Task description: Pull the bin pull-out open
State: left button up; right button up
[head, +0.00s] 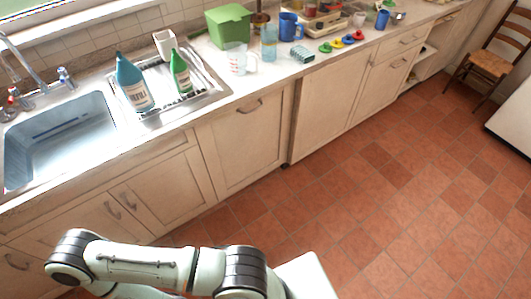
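A cabinet front (240,150) with one horizontal handle (249,107) near its top edge stands below the drainboard, right of the sink doors. It looks like the bin pull-out, and it is closed flush with the cabinets beside it. Whatever is behind it is hidden. Links of one of my arms cross the bottom left of the head view, apart from this front. Neither of my grippers shows in the head view.
Sink doors (160,190) are left of this front, and more closed cabinets (340,100) are to its right. Bottles, a green box (228,27) and mugs stand on the counter above. The tiled floor (370,190) in front is clear. A chair (490,60) stands far right.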

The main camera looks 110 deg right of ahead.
aim_at(239, 145)
jog(key=z, duration=3.5)
